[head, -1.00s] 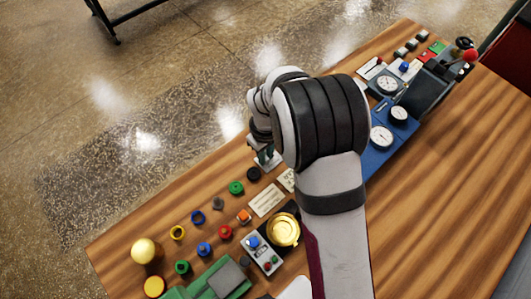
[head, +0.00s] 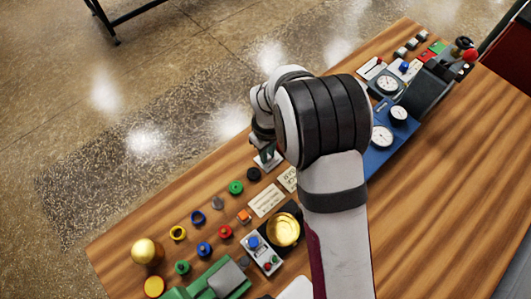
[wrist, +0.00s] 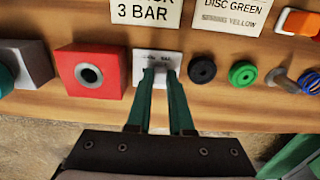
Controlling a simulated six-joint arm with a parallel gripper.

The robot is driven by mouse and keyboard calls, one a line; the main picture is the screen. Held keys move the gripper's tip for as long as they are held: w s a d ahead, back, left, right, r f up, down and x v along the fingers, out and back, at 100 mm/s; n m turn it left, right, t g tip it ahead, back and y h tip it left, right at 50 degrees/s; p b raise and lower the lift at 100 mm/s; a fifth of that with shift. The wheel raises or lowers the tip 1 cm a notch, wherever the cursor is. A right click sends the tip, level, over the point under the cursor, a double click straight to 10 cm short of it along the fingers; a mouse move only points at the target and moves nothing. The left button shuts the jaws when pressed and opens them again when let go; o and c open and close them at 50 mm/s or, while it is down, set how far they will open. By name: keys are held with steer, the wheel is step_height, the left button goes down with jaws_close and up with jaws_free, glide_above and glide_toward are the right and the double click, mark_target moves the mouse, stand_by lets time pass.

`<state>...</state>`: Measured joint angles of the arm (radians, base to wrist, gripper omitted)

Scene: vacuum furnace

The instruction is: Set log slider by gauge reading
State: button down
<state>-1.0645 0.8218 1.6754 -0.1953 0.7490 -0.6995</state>
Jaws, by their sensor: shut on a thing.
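The log slider's small light plate (wrist: 173,58) lies near the table's edge, with faint markings too small to read. In the wrist view my gripper (wrist: 160,74) is shut on the slider's small knob, with its two green fingers reaching onto the plate. The fingertips mostly hide the knob, so I cannot tell its exact position. In the head view the plate (head: 268,161) shows below my gripper, which my arm partly hides. A white-faced gauge (head: 381,136) and a smaller gauge (head: 399,113) sit on a blue panel. Another gauge (head: 387,84) stands beyond. Their readings are too small to read.
A red block with a dark round socket (wrist: 90,73) is left of the plate. A black ring (wrist: 202,69) and a green ring (wrist: 242,73) lie to its right. A card reading "3 BAR" (wrist: 145,11) lies behind. The bare table at right (head: 450,170) is free.

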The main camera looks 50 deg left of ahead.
steer(key=shift+w, duration=1.15)
steer(key=c, duration=1.1)
jaws_free()
step_height(320, 180, up, 16)
steer(key=shift+s+f, duration=0.1)
